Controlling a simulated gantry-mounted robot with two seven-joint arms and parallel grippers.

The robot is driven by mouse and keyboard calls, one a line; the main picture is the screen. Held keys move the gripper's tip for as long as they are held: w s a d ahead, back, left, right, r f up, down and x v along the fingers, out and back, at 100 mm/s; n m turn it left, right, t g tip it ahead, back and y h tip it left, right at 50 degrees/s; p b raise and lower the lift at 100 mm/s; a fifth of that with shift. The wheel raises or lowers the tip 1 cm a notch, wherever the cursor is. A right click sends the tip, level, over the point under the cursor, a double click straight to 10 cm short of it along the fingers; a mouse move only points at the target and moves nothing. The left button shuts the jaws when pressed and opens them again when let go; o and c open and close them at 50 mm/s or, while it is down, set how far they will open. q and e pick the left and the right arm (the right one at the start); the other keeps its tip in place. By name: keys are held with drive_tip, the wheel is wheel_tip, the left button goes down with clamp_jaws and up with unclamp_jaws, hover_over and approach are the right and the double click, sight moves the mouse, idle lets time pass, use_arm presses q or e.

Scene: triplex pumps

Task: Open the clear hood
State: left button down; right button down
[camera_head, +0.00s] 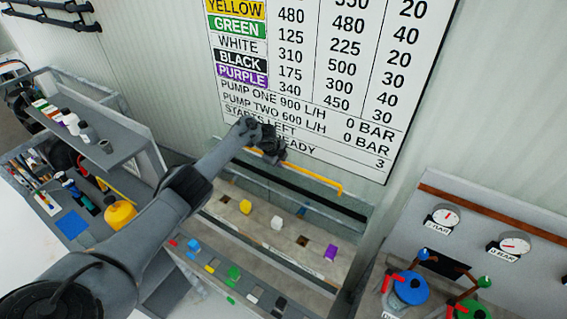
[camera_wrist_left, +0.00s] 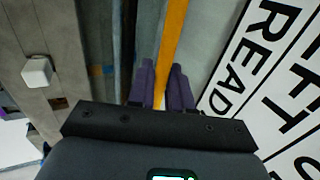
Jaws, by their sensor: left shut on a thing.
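The yellow handle bar (camera_head: 312,177) of the clear hood runs along the back of the pump bench, just under the wall chart. My left gripper (camera_head: 270,152) is at the bar's left part. In the left wrist view the yellow bar (camera_wrist_left: 174,45) passes between the two dark fingers (camera_wrist_left: 163,88), which are shut on it. The clear panel is hard to make out; its exact angle cannot be told. Below the bar, a bench trough (camera_head: 262,229) holds a yellow, a white and a purple block. My right gripper is not in view.
The wall chart (camera_head: 330,80) is close behind my left gripper. A panel with gauges (camera_head: 446,216) and blue and green capped vessels (camera_head: 412,288) stands at the right. A shelf with bottles (camera_head: 88,133) and a yellow container (camera_head: 119,214) are at the left.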

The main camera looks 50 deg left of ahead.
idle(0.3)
use_arm(q)
drive_tip(key=c, duration=1.2)
unclamp_jaws()
drive_tip(key=shift+s+f, duration=0.1)
drive_tip(key=shift+c, duration=0.2)
drive_tip(key=shift+r, duration=0.2)
drive_tip(key=shift+s+r, duration=0.1)
drive_tip(key=shift+r, duration=0.1)
drive_tip(key=p+v, duration=0.1)
drive_tip(key=v, duration=0.9)
drive_tip(key=shift+d, duration=0.1)
